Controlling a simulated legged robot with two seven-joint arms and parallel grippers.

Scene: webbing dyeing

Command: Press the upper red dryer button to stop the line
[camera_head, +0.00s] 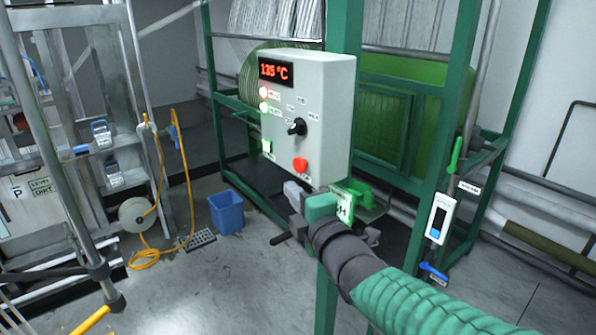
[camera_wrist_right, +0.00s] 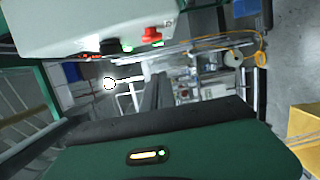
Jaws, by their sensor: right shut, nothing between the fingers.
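The dryer control box (camera_head: 333,110) is pale grey with a red display reading 135 °C. A black knob (camera_head: 297,127) is mid-panel. My right gripper (camera_head: 291,189) is shut and empty, just below the red button and apart from it. In the right wrist view, the red button (camera_wrist_right: 151,35) sticks out from the box's edge, above the shut fingers (camera_wrist_right: 158,92). My left gripper is not in view.
A green machine frame (camera_head: 340,60) stands around and behind the box. A white switch unit (camera_head: 439,218) and a green lever (camera_head: 455,157) are on its right post. A blue bin (camera_head: 227,211) and yellow hose (camera_head: 185,175) are at left. Open floor lies in front.

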